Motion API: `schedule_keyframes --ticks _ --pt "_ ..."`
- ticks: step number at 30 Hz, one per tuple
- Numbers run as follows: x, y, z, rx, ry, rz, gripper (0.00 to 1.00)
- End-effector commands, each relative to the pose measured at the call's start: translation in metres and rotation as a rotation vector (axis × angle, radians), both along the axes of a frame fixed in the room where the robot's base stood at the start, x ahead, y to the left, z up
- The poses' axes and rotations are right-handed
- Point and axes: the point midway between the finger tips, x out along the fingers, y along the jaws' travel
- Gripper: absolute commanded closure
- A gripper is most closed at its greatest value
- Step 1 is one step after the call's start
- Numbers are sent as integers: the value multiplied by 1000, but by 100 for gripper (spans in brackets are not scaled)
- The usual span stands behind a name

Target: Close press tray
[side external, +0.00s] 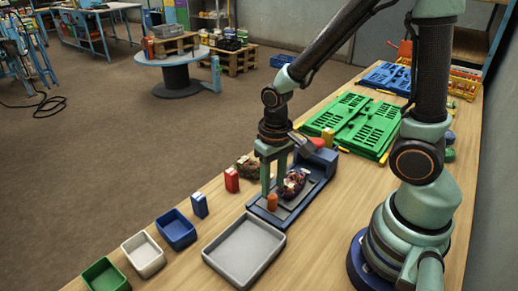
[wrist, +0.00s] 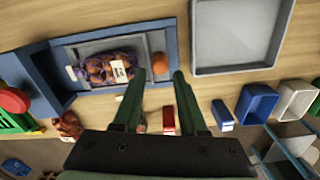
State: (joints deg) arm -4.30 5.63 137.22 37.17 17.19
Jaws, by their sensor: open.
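The blue press (side external: 318,168) stands on the bench, and its upright body shows in the wrist view (wrist: 38,72). Its grey tray (wrist: 98,46) is drawn out from the press body. A dark, mottled sack with a white label (wrist: 103,69) lies in the tray; it also shows in the side view (side external: 294,184). An orange knob (side external: 272,202) stands at the tray's outer end. My gripper (wrist: 160,76) is open and empty, pointing down close over the knob. In the wrist view the knob (wrist: 158,65) shows between the fingertips; contact cannot be told.
A large grey tray (side external: 245,250) lies just beyond the press's outer end. A red box (side external: 231,180), a blue box (side external: 199,205), a brown sack (side external: 248,167) and small bins (side external: 176,230) line the bench edge. Green crates (side external: 352,122) lie behind the press.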

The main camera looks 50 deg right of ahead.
Motion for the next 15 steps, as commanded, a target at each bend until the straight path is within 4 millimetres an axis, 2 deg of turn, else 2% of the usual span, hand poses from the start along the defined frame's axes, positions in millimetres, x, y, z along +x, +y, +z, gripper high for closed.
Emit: schedule_keyframes --ticks 6,15 --pt "-1 0 -30 -1 5 0 58" --pt "0 0 -47 0 0 0 58"
